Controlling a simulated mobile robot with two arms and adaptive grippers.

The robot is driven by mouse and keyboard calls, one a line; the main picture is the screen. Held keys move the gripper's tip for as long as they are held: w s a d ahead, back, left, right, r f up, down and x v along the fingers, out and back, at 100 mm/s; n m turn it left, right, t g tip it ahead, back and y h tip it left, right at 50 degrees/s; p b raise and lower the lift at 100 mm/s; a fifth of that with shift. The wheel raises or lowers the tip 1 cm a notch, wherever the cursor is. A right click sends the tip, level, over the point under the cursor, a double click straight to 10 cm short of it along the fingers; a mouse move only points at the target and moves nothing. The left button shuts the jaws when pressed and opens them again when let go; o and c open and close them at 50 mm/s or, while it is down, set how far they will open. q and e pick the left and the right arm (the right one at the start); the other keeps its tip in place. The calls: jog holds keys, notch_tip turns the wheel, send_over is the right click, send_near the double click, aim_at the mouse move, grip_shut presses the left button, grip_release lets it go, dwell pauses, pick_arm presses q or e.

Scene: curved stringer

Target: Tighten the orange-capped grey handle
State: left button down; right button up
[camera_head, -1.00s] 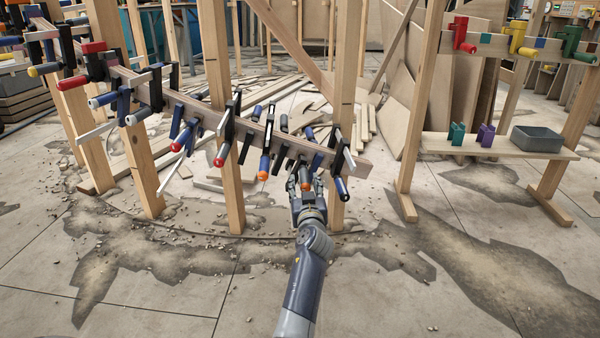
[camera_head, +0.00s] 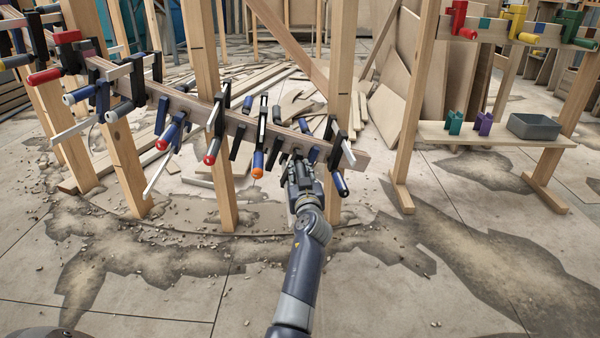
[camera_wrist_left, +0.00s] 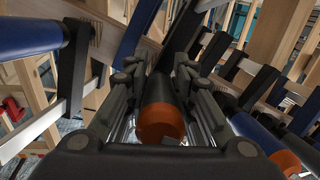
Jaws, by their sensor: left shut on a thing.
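The orange-capped grey handle (camera_wrist_left: 160,112) sits between the fingers of my left gripper (camera_wrist_left: 158,92) in the left wrist view. Its dark grey body points away from the camera and its orange cap faces it. In the head view, my left gripper (camera_head: 300,176) is at the right part of the curved stringer (camera_head: 240,125), just below it, and hides the handle. The gripper is shut on the handle. Another handle, blue with an orange cap (camera_head: 258,163), hangs to the left in the head view. My right gripper is not in view.
Several clamps line the stringer, with a blue handle (camera_head: 340,183) close right of my gripper. Wooden posts (camera_head: 338,80) stand behind. At right, a rack with a shelf (camera_head: 500,137) holds a grey bin (camera_head: 535,126). The floor in front is clear, with small debris.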

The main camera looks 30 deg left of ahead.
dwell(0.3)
pick_arm(q)
jog(key=m+b, duration=0.1)
jog(key=m, duration=0.1)
jog(key=shift+a+m+g+y, duration=0.1)
jog(key=shift+m+g+y, duration=0.2)
jog(key=m+b, duration=0.1)
jog(key=m, duration=0.2)
jog(key=shift+s+a+g+y, duration=0.1)
jog(key=shift+g+y, duration=0.2)
jog(key=shift+y, duration=0.1)
jog(key=m, duration=0.3)
jog(key=shift+r+y, duration=0.15)
jog(key=shift+y, duration=0.25)
jog(key=shift+s+r+m+y+p, duration=0.1)
jog(key=shift+m+y+p, duration=0.1)
jog(key=shift+m, duration=0.85)
jog(key=shift+r+m+y+p, duration=0.1)
jog(key=shift+m+p, duration=0.1)
jog(key=shift+m, duration=0.85)
jog(key=c, duration=1.3)
grip_release()
jog(key=shift+f, duration=0.1)
jog(key=shift+c, duration=0.2)
